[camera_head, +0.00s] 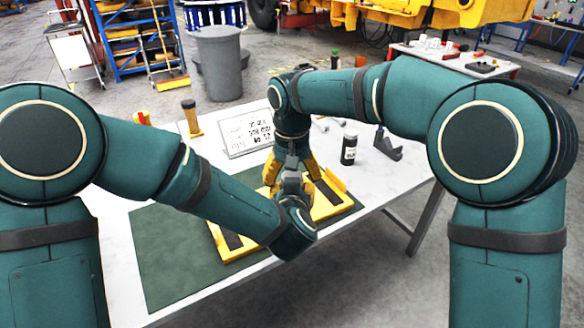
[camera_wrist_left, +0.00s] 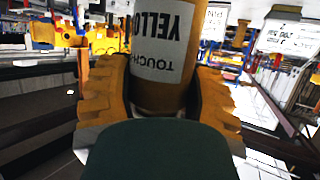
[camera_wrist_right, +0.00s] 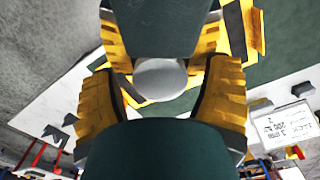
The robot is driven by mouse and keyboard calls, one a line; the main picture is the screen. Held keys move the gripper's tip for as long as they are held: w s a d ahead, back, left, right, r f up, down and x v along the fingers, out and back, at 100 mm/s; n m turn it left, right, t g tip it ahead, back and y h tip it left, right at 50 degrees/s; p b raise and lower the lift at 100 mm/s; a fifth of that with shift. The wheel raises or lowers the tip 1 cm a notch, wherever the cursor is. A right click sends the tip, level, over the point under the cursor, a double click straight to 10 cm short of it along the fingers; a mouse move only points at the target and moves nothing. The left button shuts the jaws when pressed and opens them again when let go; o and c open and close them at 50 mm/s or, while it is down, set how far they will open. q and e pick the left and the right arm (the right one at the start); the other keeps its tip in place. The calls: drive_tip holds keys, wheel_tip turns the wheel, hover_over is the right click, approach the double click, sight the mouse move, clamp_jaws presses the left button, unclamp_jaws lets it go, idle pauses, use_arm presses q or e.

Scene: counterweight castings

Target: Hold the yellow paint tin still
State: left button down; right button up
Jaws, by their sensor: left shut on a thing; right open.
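The yellow paint tin shows in the left wrist view (camera_wrist_left: 165,45), with an upside-down "YELLOW" label on an orange-yellow body. My left gripper (camera_wrist_left: 160,78) is shut on it, one finger on each side. In the right wrist view the tin's pale round end (camera_wrist_right: 160,76) shows between the left gripper's fingers. My right gripper (camera_wrist_right: 165,88) is open there, with its fingers on either side of the tin's end; I cannot tell if they touch it. In the head view my right gripper (camera_head: 292,176) points down over the mat, and the left wrist hides most of the tin and left gripper.
A yellow frame (camera_head: 235,246) lies on the green mat (camera_head: 170,262) below the grippers. The mat's left part is clear.

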drive_tip(key=c, duration=1.3)
drive_tip(key=shift+n, duration=1.5)
drive_tip(key=shift+r, duration=0.25)
drive_tip(key=shift+r, duration=0.9)
drive_tip(key=shift+r, duration=1.95)
